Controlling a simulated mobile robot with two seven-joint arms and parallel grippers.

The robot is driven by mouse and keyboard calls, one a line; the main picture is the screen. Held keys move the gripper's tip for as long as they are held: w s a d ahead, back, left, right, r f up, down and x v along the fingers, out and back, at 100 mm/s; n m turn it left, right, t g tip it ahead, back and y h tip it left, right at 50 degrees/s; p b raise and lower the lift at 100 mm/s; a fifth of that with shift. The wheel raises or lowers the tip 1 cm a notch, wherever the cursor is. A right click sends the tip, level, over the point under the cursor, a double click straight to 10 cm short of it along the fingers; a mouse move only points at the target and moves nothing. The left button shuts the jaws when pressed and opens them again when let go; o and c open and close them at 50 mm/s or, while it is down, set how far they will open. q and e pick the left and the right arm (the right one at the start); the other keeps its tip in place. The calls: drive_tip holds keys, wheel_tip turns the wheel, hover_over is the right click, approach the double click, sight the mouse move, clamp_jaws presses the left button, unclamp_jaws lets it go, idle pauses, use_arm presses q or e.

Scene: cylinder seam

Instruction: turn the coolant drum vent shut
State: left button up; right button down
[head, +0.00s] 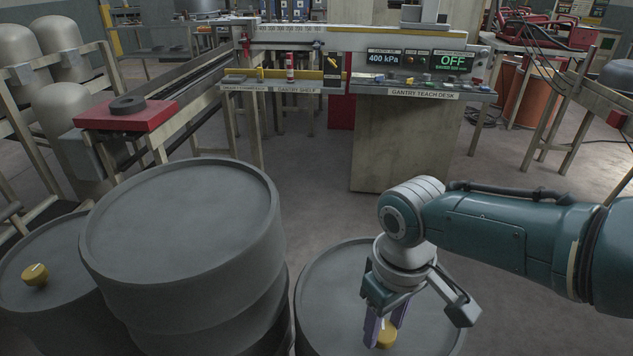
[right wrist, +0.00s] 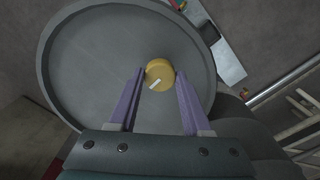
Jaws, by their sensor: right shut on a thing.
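A yellow round vent knob (head: 387,341) sits on top of a grey drum (head: 325,290) at the bottom right of the head view. My right gripper (head: 384,328) reaches down onto it, and its purple fingers are shut on the knob. In the right wrist view the knob (right wrist: 159,72) lies between the two fingertips (right wrist: 161,76), and a short white mark on it runs diagonally. I read no label on this drum. A second yellow knob (head: 35,274) with a pale mark is on another grey drum (head: 40,300) at the far left. My left gripper is not in view.
A taller stack of grey drums (head: 185,215) stands left of my right gripper. Behind is the gantry teach desk (head: 425,92), whose display reads OFF and 400 kPa. A red block (head: 125,113) with a dark ring sits back left. Open floor lies behind my arm.

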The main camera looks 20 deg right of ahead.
sight(383, 331)
drive_tip(key=shift+m, duration=0.3)
drive_tip(key=shift+c, duration=1.7)
unclamp_jaws()
drive_tip(key=shift+r, duration=0.15)
wheel_tip(383, 331, up, 10)
drive_tip(key=p, duration=0.5)
